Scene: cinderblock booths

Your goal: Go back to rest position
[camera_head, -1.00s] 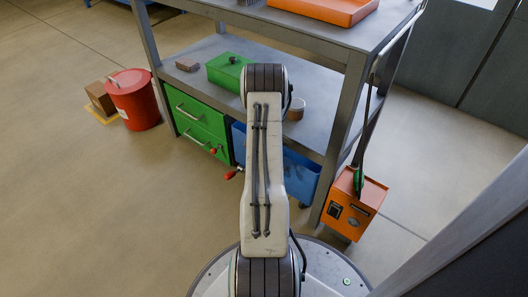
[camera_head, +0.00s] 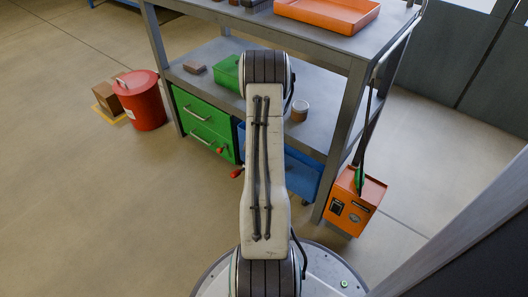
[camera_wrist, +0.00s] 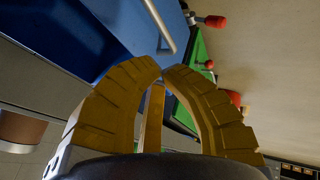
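My gripper (camera_wrist: 162,70) shows in the wrist view with its ribbed yellow-brown fingers curved together. The tips meet or nearly meet, and I see nothing held between them. A similar narrow strip shows between the two fingers. In the head view my white arm (camera_head: 264,150) reaches forward toward the grey workbench (camera_head: 345,120), and it hides the gripper. In the wrist view a blue surface with a metal bar handle (camera_wrist: 160,25) lies close beyond the fingers.
The bench carries an orange tray (camera_head: 327,14); its lower shelf holds a green box (camera_head: 226,72) and a cup (camera_head: 300,110). Green drawers (camera_head: 205,122) and a blue container (camera_head: 303,172) sit below. A red bin (camera_head: 143,103) stands left, an orange machine (camera_head: 353,203) right.

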